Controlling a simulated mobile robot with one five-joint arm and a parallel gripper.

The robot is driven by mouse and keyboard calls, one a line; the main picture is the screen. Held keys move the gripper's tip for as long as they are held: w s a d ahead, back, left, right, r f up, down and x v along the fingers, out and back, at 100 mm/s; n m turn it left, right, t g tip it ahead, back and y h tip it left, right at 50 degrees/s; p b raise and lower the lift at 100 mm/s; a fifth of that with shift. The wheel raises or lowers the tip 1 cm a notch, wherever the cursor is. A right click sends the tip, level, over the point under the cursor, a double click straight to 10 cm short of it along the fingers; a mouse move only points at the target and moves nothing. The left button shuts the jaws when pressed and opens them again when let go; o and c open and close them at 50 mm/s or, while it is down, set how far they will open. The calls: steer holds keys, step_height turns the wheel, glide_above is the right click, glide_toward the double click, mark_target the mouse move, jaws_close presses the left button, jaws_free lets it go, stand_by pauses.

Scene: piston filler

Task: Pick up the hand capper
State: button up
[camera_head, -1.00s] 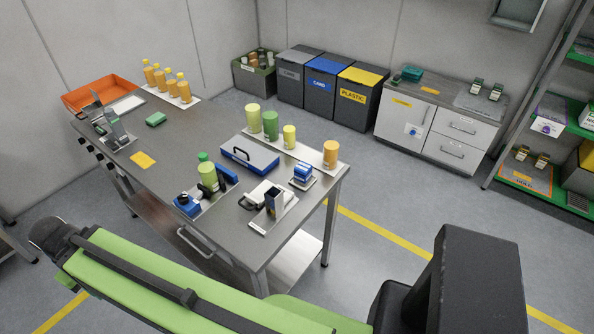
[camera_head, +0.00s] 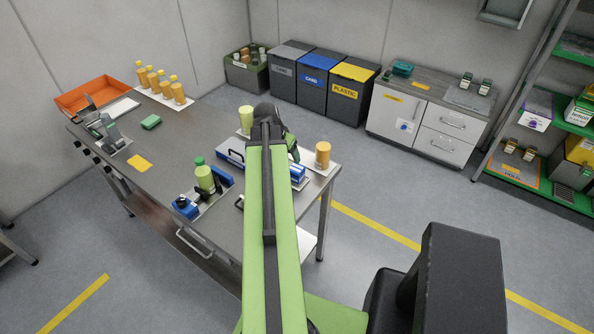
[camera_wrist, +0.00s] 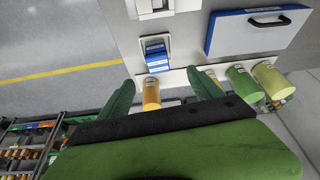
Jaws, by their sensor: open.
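A small blue device (camera_wrist: 157,56) with a white band sits on a pale plate at the table's right end. It may be the hand capper, but I cannot tell for sure. In the head view the blue device (camera_head: 298,173) is partly hidden by my arm. My gripper (camera_wrist: 160,78) is open, with its two green fingers apart and nothing held. In the wrist view, the blue device appears just beyond the fingertips, roughly centred between them. An orange bottle (camera_wrist: 151,95) shows between the fingers.
A blue case (camera_wrist: 260,24) with a black handle lies beside the device. Green bottles (camera_wrist: 241,82) stand on a white strip near the orange one. A filling station with a bottle (camera_head: 204,178) stands left of my arm. An orange tray (camera_head: 88,97) is at the table's far left.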

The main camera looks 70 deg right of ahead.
mark_target(296, 169)
steer(key=b+x, duration=0.7)
steer(key=x, duration=0.1)
steer(key=s+b+x, duration=0.1)
steer(key=b+x, duration=0.3)
steer(key=shift+d+f+b, duration=0.15)
steer(key=shift+d+b, duration=0.15)
steer(key=shift+d, duration=0.1)
steer(key=b+x, duration=0.4)
steer(key=x, duration=0.1)
steer(key=shift+d+f+b, duration=0.1)
steer(key=shift+d+b, duration=0.1)
steer(key=shift+b, duration=0.2)
steer(key=shift+r, duration=0.2)
jaws_close()
steer(key=shift+r+p, duration=0.1)
steer(key=shift+p, duration=0.2)
